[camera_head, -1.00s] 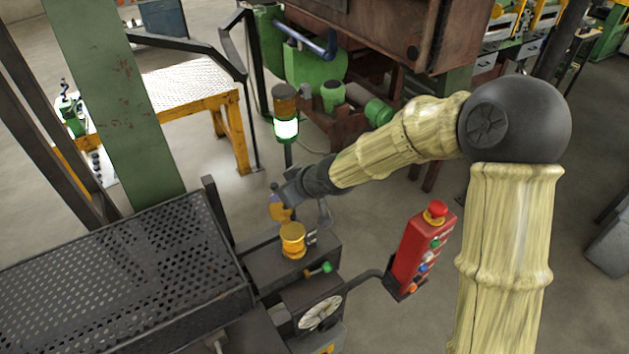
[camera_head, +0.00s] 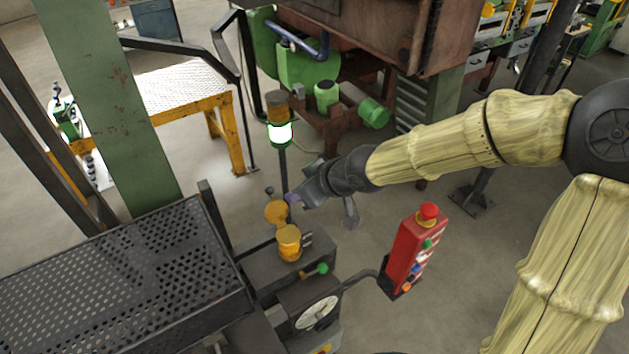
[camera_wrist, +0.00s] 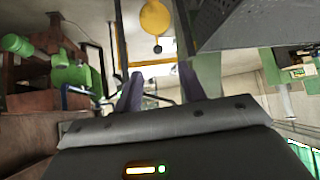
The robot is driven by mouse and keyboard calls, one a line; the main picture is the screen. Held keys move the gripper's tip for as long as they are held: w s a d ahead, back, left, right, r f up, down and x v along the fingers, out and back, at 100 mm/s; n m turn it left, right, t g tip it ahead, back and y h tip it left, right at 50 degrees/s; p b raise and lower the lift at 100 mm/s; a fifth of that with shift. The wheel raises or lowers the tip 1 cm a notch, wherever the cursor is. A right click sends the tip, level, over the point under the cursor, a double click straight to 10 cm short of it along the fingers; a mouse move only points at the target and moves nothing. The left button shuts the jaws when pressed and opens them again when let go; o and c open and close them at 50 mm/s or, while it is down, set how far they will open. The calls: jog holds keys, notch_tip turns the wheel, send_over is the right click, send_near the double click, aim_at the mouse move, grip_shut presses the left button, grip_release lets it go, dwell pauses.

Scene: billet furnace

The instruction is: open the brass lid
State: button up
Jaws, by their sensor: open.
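The brass lid (camera_head: 276,212) is a round yellow disc with a small dark knob. It stands swung up at the back of the brass cup (camera_head: 289,245), with its face toward my camera. The cup sits on a dark machine block. My gripper (camera_head: 293,199) is just right of the lid, and I cannot tell from the head view whether they touch. In the wrist view, the lid (camera_wrist: 155,18) shows at the top, beyond my gripper (camera_wrist: 161,80). Its two purple fingers are spread with nothing between them.
A green-knobbed lever (camera_head: 318,270) and a dial gauge (camera_head: 317,313) are at the front of the block. A red button box (camera_head: 415,248) stands to the right. A lit signal lamp (camera_head: 280,132) rises behind. A perforated dark tray (camera_head: 110,275) lies to the left.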

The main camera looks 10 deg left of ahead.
jog(key=p+v, duration=0.1)
jog(key=v, duration=0.3)
jog(key=shift+s+d+r, duration=0.1)
jog(key=shift+d+r, duration=0.05)
jog(key=c, duration=0.3)
jog(key=shift+m+h, duration=0.6)
jog(key=shift+h, duration=0.2)
jog(key=d+f, duration=0.1)
jog(key=d+f+b, duration=0.1)
jog(key=f, duration=0.1)
jog(key=d+f+b, duration=0.1)
jog(key=f, duration=0.1)
jog(key=shift+f, duration=0.2)
grip_shut()
jog(key=s+d+f+m+h+b, duration=0.2)
jog(key=s+d+f+m+b, duration=0.1)
jog(key=d, duration=0.4)
jog(key=s+d+f+m+g+h+b, duration=0.1)
jog(key=s+d+f+m+h+b, duration=0.1)
jog(key=d+f, duration=0.5)
jog(key=s+d+f+m+h+b, duration=0.2)
jog(key=d+f+m+b, duration=0.3)
jog(key=d, duration=0.4)
jog(key=shift+s+m+g+b, duration=0.3)
jog(key=shift+s+m+b, duration=0.2)
jog(key=shift+s+b, duration=0.45)
